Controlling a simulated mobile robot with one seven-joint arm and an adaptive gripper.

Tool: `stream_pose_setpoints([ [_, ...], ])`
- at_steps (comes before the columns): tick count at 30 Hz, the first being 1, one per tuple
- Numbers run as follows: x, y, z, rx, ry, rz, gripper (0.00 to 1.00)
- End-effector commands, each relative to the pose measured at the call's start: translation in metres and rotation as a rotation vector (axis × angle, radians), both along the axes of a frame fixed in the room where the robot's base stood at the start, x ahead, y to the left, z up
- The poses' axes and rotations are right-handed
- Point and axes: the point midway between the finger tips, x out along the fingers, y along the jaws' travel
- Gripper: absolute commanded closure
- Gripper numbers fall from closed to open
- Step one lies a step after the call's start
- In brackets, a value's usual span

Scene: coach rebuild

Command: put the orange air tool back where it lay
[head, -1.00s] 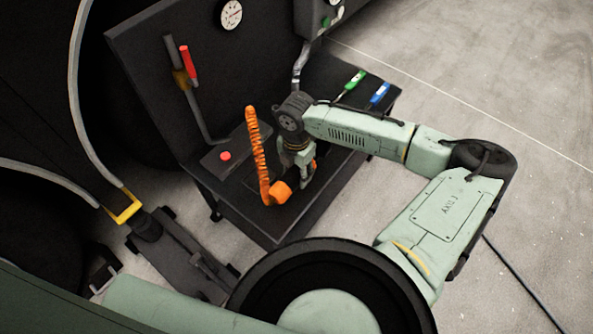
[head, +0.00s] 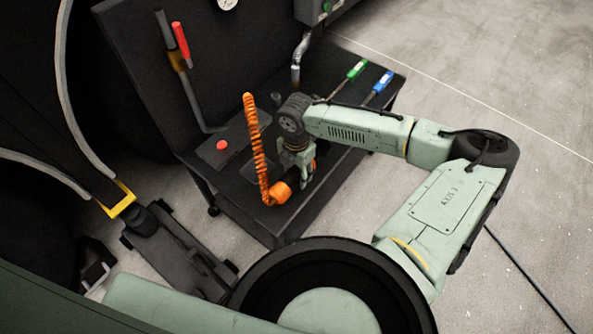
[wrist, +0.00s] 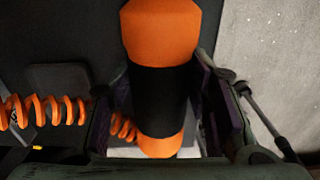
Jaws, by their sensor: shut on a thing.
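The orange air tool (head: 281,193) is in my gripper (head: 301,172), over the front part of the dark bench top (head: 331,172). In the wrist view the tool (wrist: 160,32) has orange ends and a black middle band. The fingers of my gripper (wrist: 163,100) stand on both sides of that band. The orange coiled hose (head: 256,145) rises from the tool; its coils also show at the left of the wrist view (wrist: 40,110). I cannot tell whether the tool touches the bench. My wrist hides part of it.
A plate with a red button (head: 221,145) lies left of the tool. A red-handled lever (head: 181,42) stands by the back panel. Green-handled (head: 357,69) and blue-handled (head: 384,82) tools lie at the bench's far right. A jack-like device (head: 177,250) is on the floor at left.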

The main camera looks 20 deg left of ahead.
Motion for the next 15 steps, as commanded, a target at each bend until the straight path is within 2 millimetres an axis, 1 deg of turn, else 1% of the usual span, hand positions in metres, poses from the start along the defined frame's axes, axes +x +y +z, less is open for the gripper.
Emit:
stream_pose_setpoints([
  [7,0.0008,0.0006,0.0020,0.001,-0.003,0.000,1.00],
  [15,0.0009,0.0006,-0.0016,0.002,-0.002,0.001,1.00],
])
